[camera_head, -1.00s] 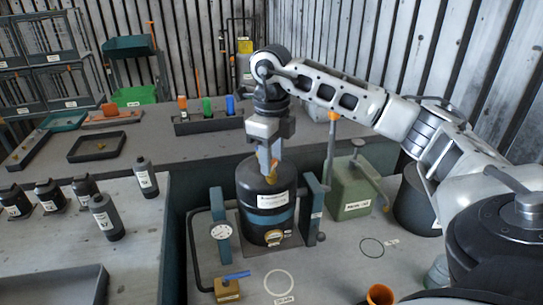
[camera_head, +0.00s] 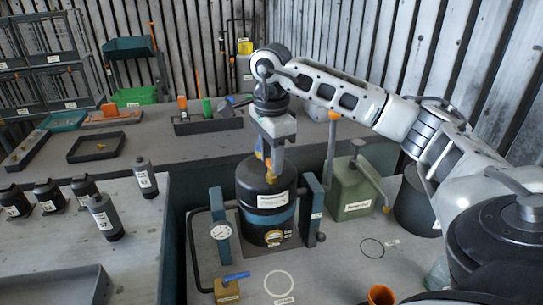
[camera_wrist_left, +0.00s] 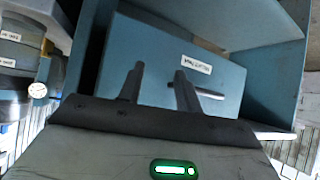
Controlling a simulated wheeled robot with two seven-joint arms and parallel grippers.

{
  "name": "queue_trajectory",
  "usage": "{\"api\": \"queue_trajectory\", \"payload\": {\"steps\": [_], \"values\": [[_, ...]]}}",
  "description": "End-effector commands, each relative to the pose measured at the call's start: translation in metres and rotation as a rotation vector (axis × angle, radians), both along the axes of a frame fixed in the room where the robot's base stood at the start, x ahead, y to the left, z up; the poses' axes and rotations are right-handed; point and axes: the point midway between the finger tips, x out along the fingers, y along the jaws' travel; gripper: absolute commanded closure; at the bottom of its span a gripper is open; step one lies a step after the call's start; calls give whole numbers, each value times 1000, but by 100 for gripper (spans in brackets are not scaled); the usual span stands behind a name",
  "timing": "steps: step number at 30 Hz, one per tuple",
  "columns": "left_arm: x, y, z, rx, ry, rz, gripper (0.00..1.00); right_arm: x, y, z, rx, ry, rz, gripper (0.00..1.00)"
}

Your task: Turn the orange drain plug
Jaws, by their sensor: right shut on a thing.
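The black cylindrical housing (camera_head: 254,190) with a blue band stands upright between two blue posts on the bench. My right gripper (camera_head: 271,172) points straight down at the top of the housing. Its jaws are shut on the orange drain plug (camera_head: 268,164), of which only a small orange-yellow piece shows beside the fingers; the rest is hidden. My left gripper (camera_wrist_left: 159,70) shows only in the left wrist view. Its two fingers are apart with nothing between them, in front of a blue-grey labelled panel (camera_wrist_left: 225,80).
A round dial (camera_head: 221,232) stands left of the housing, and a small brown block (camera_head: 228,291) with a blue handle lies in front. A green box (camera_head: 350,196) with a bent lever is to the right. An orange cup (camera_head: 381,295) stands at the front.

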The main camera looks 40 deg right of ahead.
Motion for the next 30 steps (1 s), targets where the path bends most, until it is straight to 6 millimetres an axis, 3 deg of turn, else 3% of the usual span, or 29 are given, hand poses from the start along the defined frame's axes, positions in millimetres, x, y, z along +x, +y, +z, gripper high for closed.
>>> {"api": "queue_trajectory", "payload": {"steps": [30], "values": [[0,-1,-3,0,0,-2,66,1,0,2,1,-7,892,86]]}}
